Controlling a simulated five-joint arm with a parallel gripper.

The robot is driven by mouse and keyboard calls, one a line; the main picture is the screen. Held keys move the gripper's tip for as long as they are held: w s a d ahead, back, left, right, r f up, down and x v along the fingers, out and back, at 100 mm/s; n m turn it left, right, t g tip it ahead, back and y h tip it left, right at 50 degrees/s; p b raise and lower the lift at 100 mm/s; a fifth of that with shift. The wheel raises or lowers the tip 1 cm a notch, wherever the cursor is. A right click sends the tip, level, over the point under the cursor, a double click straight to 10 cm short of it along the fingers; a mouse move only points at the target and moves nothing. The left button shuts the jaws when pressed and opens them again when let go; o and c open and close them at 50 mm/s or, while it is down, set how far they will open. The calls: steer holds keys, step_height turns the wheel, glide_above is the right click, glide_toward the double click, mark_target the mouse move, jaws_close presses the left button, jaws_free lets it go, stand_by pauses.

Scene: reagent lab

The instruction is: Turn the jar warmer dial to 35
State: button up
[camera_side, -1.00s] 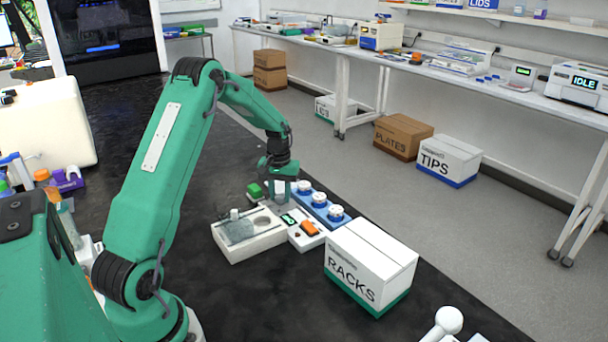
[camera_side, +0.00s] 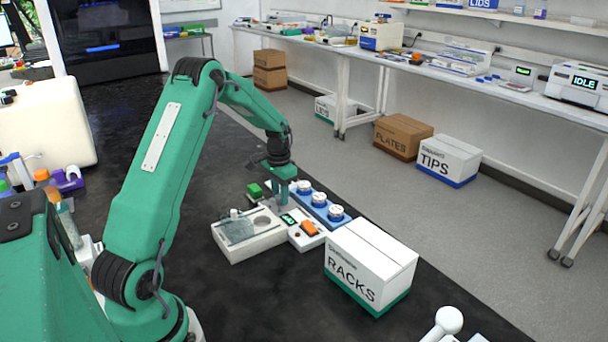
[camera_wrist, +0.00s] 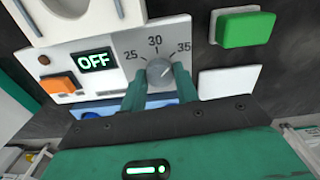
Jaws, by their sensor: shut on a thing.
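The jar warmer (camera_side: 232,250) is a white unit on the black bench with a control panel. In the wrist view its grey dial (camera_wrist: 160,70) sits below a scale marked 25, 30 and 35. The dial's mark appears to point up and right, between 30 and 35, but is too small to read exactly. My gripper (camera_wrist: 158,75) is shut on the dial, one green finger on each side. It also shows in the side view (camera_side: 283,200), pointing down at the panel; the dial is hidden there. The display (camera_wrist: 96,61) reads OFF.
An orange switch (camera_wrist: 60,84) sits left of the dial. A green block (camera_wrist: 245,30) and a blue rack (camera_side: 326,214) with three white-topped items stand close by. The white RACKS box (camera_side: 385,248) is to the right.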

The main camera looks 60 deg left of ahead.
steer(key=shift+r, duration=0.1)
steer(key=o, duration=1)
steer(key=shift+c, duration=0.2)
steer(key=shift+r, duration=0.1)
step_height(320, 180, up, 7)
steer(key=shift+r, duration=0.3)
